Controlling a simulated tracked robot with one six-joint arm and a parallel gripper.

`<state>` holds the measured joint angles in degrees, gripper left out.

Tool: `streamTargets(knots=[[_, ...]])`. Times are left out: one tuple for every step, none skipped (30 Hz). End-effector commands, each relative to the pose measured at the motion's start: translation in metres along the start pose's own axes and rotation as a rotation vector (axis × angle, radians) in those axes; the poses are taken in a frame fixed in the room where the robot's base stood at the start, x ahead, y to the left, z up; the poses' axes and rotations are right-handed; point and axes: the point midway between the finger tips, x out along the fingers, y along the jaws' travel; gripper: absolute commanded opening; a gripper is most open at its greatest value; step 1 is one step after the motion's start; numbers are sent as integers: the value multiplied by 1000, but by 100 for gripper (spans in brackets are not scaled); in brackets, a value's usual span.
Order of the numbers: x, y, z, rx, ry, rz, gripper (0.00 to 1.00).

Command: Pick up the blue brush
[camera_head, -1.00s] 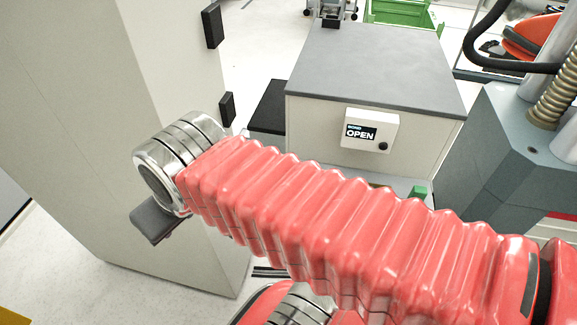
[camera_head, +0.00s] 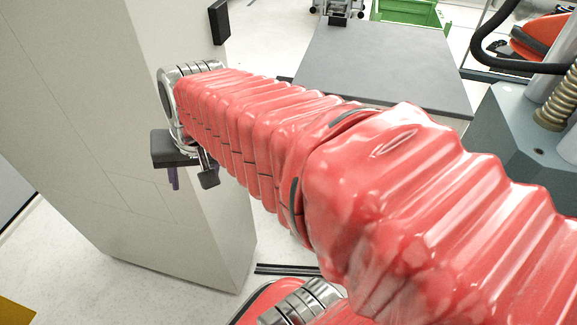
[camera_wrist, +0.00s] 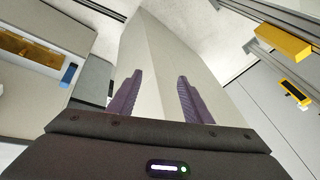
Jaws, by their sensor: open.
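My gripper (camera_wrist: 160,92) is open in the wrist view, its two purple fingers apart with nothing between them. Behind the fingers is a pale grey panel or cabinet face. In the head view my gripper (camera_head: 174,178) is partly seen beyond the end of my red sleeved arm, beside the tall cabinet. A small blue object (camera_wrist: 69,74) shows at the left in the wrist view, to the left of the fingers; it is too small to tell whether it is the blue brush. No brush can be made out in the head view.
A tall pale cabinet (camera_head: 95,130) stands at left in the head view. A grey-topped bench (camera_head: 385,65) lies behind my arm, with a green crate (camera_head: 410,12) beyond it. A blue-grey machine (camera_head: 510,140) stands at right. Yellow parts (camera_wrist: 283,42) show at right in the wrist view.

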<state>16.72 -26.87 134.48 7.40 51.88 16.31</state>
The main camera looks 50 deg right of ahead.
Motion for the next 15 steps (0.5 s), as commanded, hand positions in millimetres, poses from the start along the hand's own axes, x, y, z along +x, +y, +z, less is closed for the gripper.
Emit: streamTargets(knots=[[6,8,-11,84,-14,8,45],[9,12,-18,133,-20,11,45],[13,18,-26,200,-29,16,45],[16,23,-32,252,-35,18,45],[19,28,-38,303,-42,20,45],[23,35,-46,369,-48,24,45],[27,40,-52,421,-54,27,45],[30,46,-58,471,-60,29,45],[35,54,-65,538,-67,33,45],[38,61,-71,590,-72,35,45],[42,67,-76,642,-77,36,45],[46,77,-84,710,-84,40,45],[50,84,-89,761,-88,42,45],[53,92,-94,812,-92,43,45],[58,102,-100,881,-98,46,45]])
